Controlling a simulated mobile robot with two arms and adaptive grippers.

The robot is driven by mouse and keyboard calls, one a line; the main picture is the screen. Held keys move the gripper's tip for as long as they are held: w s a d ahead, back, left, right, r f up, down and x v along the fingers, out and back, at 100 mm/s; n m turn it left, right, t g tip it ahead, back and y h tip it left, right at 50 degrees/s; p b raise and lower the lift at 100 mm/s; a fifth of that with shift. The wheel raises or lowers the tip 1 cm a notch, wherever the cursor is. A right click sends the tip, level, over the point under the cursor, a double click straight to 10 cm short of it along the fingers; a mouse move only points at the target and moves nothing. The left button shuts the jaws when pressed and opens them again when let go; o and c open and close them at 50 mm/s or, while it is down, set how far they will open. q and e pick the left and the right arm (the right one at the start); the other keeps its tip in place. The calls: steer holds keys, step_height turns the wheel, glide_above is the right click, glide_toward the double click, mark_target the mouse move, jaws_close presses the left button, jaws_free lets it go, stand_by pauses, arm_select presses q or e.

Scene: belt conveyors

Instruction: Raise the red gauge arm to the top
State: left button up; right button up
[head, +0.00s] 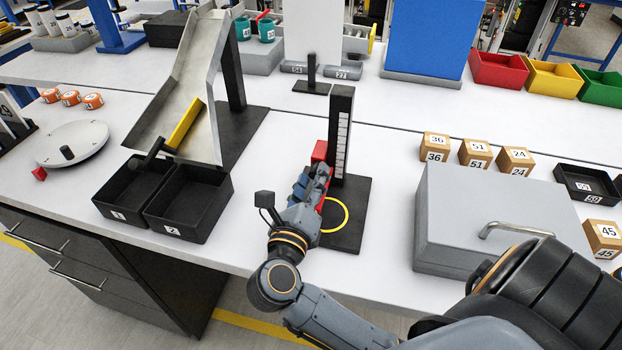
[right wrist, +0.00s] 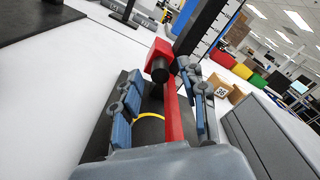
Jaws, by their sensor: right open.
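The gauge is a black upright column (head: 342,110) with a white scale strip on a black base (head: 350,236) with a yellow ring. My left gripper is out of view.
A grey case (head: 480,215) with a handle stands right of the gauge. Two black bins (head: 190,205) and a metal chute (head: 180,90) stand left. Numbered wooden blocks (head: 475,152) sit behind the case. Bare table lies between bins and gauge.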

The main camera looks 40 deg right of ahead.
steer(key=c, duration=0.9)
jaws_close()
step_height(320, 180, up, 13)
steer(key=p, duration=1)
steer(key=o, duration=0.9)
jaws_free()
steer(key=shift+f, duration=0.1)
steer(key=shift+a, duration=0.1)
